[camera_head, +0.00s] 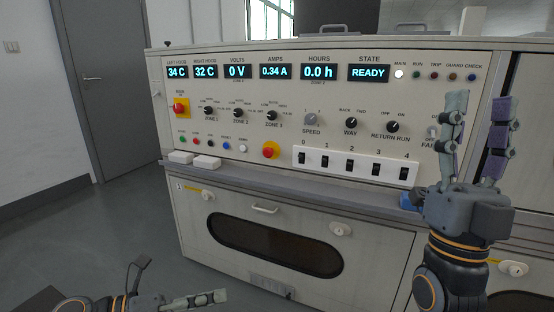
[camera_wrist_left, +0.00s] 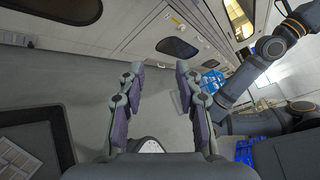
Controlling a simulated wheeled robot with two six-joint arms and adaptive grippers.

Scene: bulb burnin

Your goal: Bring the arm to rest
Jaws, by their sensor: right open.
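My right gripper (camera_head: 480,102) is raised in front of the right part of the control panel (camera_head: 270,150), its two fingers pointing up and apart with nothing between them. It hides part of the panel's right end. My left gripper (camera_head: 184,279) is low at the bottom edge of the head view, over the floor and well away from the panel. In the left wrist view its two fingers (camera_wrist_left: 160,68) stand apart with an empty gap.
A row of black switches (camera_head: 350,166) stands near my right gripper. Grey floor (camera_head: 95,235) lies clear at left. A blue object (camera_head: 410,201) is beside the right gripper.

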